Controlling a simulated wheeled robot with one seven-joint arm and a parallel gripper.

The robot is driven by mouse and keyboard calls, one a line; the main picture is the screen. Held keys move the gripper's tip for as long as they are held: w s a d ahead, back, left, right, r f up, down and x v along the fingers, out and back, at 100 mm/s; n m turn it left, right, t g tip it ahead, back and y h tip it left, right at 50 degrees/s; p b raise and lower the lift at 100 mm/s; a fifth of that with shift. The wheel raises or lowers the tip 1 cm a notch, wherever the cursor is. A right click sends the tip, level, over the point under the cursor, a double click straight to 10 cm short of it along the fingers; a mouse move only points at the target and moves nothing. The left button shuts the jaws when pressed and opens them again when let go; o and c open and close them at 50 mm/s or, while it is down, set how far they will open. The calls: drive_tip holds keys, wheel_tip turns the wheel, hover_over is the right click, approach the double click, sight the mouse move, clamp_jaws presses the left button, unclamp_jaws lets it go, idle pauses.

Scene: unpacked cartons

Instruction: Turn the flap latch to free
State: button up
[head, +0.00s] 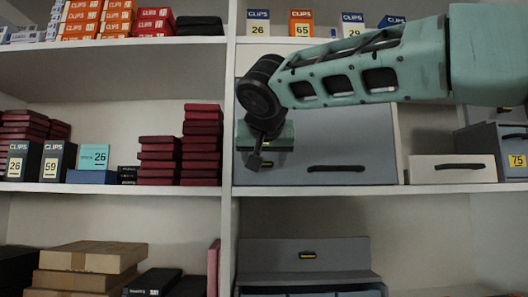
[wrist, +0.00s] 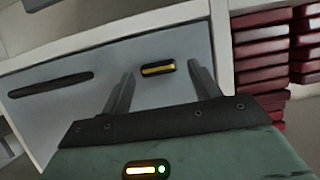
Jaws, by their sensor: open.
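The flap latch (wrist: 157,68) is a small dark piece with a yellow bar on the grey flap (wrist: 112,66) in the wrist view. In the head view the grey flap (head: 340,140) is the front of a box on the middle shelf, and the latch (head: 266,165) shows partly beside my gripper. My gripper (wrist: 160,72) is open, its two fingers on either side of the latch in the wrist view. The latch's bar runs across the gap, roughly from finger to finger. I see no clear contact. In the head view my gripper (head: 257,160) is at the flap's left end.
A dark handle (head: 336,168) is on the flap, right of the latch. A white upright (head: 228,120) and stacked dark red boxes (head: 202,145) are to the left. A white drawer box (head: 452,168) is to the right. Another grey box (head: 307,275) with a similar latch sits below.

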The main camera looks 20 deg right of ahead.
drive_tip(key=c, duration=1)
drive_tip(key=shift+w+f, duration=0.1)
drive_tip(key=shift+w+a+f+n+t+h+b, duration=0.15)
drive_tip(key=shift+a+f+n+h+b, duration=0.1)
drive_tip(key=shift+n+h+b, duration=1.6)
drive_tip(key=shift+s+a+f+n+t+h+b, duration=0.1)
drive_tip(key=shift+a+f+n+t+h+b, duration=0.35)
drive_tip(key=shift+n+b, duration=1.55)
drive_tip(key=shift+w+a+n+g+h+b, duration=0.1)
drive_tip(key=shift+n+h+b, duration=1.1)
drive_tip(key=shift+n, duration=1.65)
